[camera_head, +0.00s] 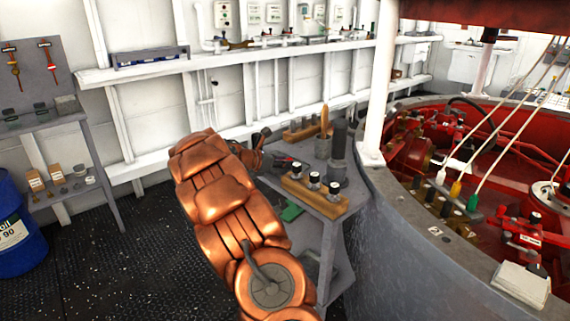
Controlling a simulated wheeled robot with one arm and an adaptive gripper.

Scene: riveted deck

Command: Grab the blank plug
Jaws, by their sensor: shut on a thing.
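My copper-coloured arm reaches over a grey workbench (327,207). My gripper (265,136) is at its far end, by the bench's back left edge, small and partly hidden by the wrist. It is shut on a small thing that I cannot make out. I cannot pick out the blank plug for certain. A wooden block (300,194) at the bench's front holds several dark and metal fittings, including one fitting (314,181) and another beside it (334,189). A second wooden block (298,134) lies at the back of the bench.
A dark cylinder (338,140) stands upright on the bench, with dark red-marked tools (286,160) to its left. A white post (379,85) and the rim of a red machinery pit (420,225) are close on the right. Dark floor (120,265) is free on the left.

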